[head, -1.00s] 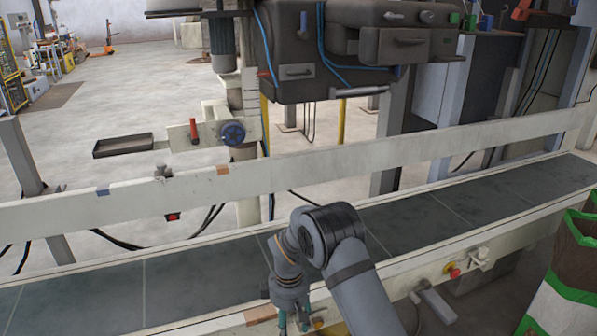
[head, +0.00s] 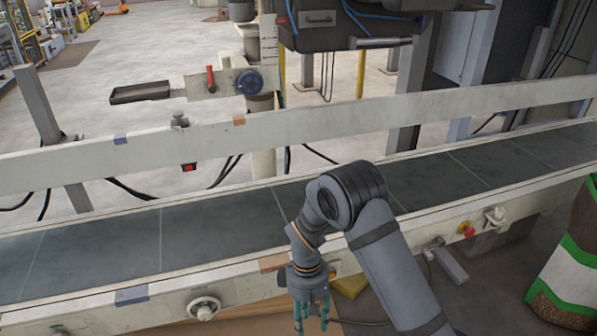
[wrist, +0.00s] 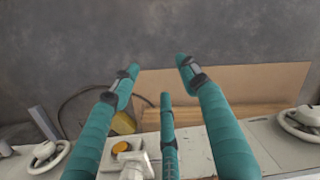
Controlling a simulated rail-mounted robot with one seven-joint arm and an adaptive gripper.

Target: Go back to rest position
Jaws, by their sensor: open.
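My gripper (head: 312,322) hangs at the near side of the conveyor in the head view, its teal fingers pointing down. In the wrist view my gripper (wrist: 158,80) shows teal fingers spread apart with nothing between them. The fingers are open and empty. Beyond the fingertips the wrist view shows grey floor and a flat brown board (wrist: 225,85).
The conveyor belt (head: 225,236) runs across the head view and its bare part is clear. Its near rail carries a white handwheel (head: 204,308) and a red button (head: 467,229). A green-and-white sack (head: 565,270) stands at the right. A yellow object (wrist: 123,123) lies below.

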